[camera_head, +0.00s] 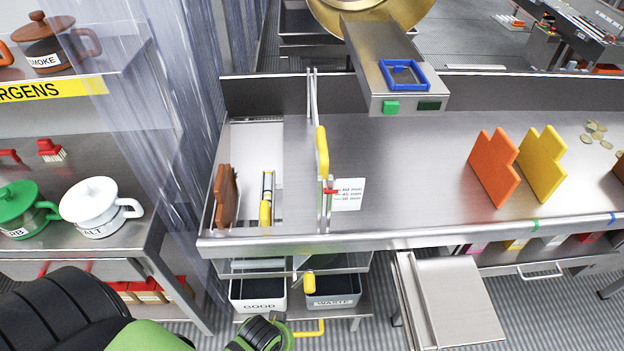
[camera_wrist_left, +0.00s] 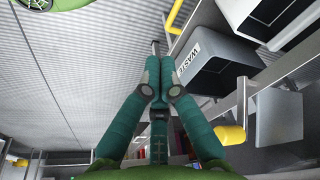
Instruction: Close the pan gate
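I cannot tell for sure which part is the pan gate. Below the bench, a yellow grip (camera_head: 309,283) shows above the WASTE bin, and a bent yellow handle (camera_head: 312,329) shows lower down. Yellow handles also show in the left wrist view, at the top (camera_wrist_left: 174,16) and at the right (camera_wrist_left: 230,135). My left gripper (camera_wrist_left: 155,68) has its fingertips together, with a thin grey piece just beyond them; I see nothing clearly held. In the head view my left gripper (camera_head: 276,318) is low, left of the bent handle. My right gripper is out of view.
GOOD (camera_head: 258,294) and WASTE (camera_head: 333,291) bins sit under the steel bench (camera_head: 420,150). A grey pan or step (camera_head: 460,300) juts out at the right. A shelf with pots (camera_head: 95,207) stands left. Bare floor shows in the left wrist view.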

